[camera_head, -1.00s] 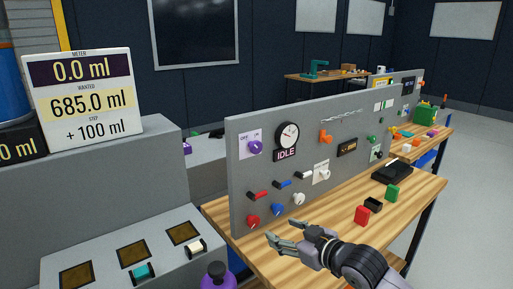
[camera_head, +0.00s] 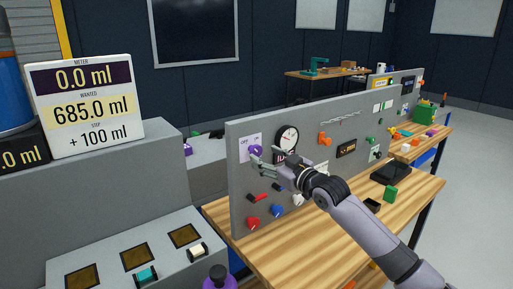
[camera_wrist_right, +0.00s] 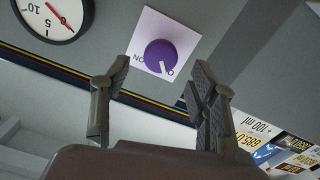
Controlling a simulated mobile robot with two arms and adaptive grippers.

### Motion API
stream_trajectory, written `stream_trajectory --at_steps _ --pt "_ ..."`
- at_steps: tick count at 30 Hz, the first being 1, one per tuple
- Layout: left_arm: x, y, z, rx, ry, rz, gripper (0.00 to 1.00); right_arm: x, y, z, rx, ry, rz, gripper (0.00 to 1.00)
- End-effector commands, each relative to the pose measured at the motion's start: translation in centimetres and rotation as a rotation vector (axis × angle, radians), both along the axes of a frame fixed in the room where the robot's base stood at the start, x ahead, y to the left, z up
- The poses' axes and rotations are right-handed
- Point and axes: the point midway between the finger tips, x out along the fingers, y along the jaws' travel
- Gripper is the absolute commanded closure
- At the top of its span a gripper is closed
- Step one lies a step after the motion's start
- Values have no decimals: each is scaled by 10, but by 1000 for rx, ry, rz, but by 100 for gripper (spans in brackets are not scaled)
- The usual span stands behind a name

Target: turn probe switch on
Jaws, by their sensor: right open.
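The probe switch is a purple round knob (camera_head: 256,149) on a white plate on the grey upright panel, left of the dial. In the right wrist view the knob (camera_wrist_right: 160,56) has a white mark pointing down and right, towards a partly hidden label starting with O. The upside-down ON label is on its left. My right gripper (camera_head: 259,157) is open in front of the panel, its fingers partly covering the plate. In the right wrist view the knob appears between the two fingertips (camera_wrist_right: 157,73), with nothing gripped. My left gripper is not in view.
A dial (camera_head: 287,138) sits right of the switch, its sign partly behind my gripper. Red (camera_head: 253,223) and blue (camera_head: 277,211) knobs are lower on the panel. A meter display (camera_head: 86,94) stands left. The wooden bench top (camera_head: 290,250) is largely clear in front.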

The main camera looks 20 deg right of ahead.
Motion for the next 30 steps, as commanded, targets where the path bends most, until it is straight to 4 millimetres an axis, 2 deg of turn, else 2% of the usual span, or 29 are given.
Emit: stream_trajectory --at_steps 1,6,12,23,30 --pt "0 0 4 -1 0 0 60 10 4 3 3 0 0 46" --pt "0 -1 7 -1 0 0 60 34 12 1 2 2 0 46" --pt "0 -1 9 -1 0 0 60 49 18 0 2 1 0 46" --pt "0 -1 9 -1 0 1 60 52 19 0 0 0 0 46" --pt "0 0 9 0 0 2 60 52 19 0 0 0 0 61"
